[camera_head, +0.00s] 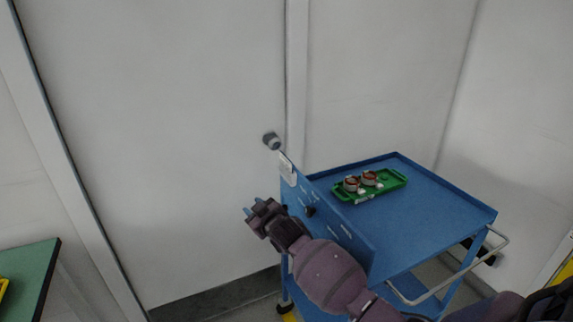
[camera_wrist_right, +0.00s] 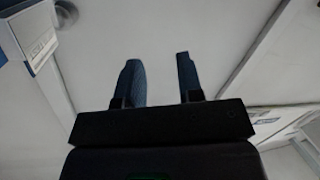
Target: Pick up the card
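A small white card (camera_head: 287,168) is at the upper left end of the blue cart's upright side panel. It reaches a little above the panel's top edge. What looks like the same white card (camera_wrist_right: 40,44) shows at the upper left of the right wrist view. My right gripper (camera_head: 253,211) is left of the panel and lower than the card, apart from it. Its two blue fingers (camera_wrist_right: 163,80) are spread with nothing between them. My left gripper is in neither view.
The blue cart (camera_head: 440,218) carries a green tray (camera_head: 385,190) with copper-coloured round parts (camera_head: 369,178). A door knob (camera_head: 272,141) sticks out near the card. A green table (camera_head: 32,285) is at the lower left. Pale walls stand behind.

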